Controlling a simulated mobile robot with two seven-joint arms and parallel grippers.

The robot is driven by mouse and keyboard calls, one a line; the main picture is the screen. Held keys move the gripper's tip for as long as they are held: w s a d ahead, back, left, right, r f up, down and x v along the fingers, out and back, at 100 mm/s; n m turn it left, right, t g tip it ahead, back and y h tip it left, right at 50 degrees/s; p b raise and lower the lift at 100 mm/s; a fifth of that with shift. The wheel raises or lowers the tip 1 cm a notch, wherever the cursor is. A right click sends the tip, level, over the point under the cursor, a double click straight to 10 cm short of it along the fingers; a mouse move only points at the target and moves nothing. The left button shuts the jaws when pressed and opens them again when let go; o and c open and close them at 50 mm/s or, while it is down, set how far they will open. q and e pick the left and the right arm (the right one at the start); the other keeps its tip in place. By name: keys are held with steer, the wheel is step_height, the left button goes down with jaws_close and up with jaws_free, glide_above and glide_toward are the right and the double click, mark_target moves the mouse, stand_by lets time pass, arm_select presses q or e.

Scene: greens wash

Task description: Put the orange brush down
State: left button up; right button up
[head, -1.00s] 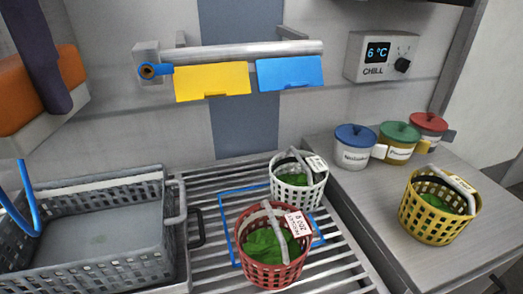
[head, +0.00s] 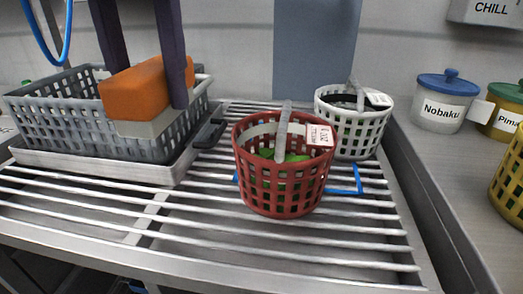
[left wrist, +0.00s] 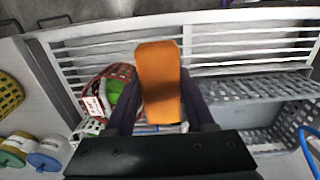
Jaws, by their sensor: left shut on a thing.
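The orange brush (head: 150,90) is a block with a pale grey underside. My left gripper (head: 146,84) is shut on it, with one dark purple finger on each side. In the head view it appears in front of the grey crate's right part, above the slatted metal rack (head: 150,221). I see no clear contact below the brush. In the left wrist view the brush (left wrist: 158,72) stands out between the fingers, with rack slats beyond it. My right gripper is not in view.
A grey mesh crate (head: 40,125) sits on a tray at the rack's left. Front slats are clear. Lidded jars (head: 441,107) stand on the right counter.

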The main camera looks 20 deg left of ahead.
arm_select(q)
step_height(320, 180, down, 17)
steer(key=b, duration=0.4)
steer(key=shift+b, duration=0.4)
steer(key=shift+r, duration=0.15)
steer(key=o, duration=1.3)
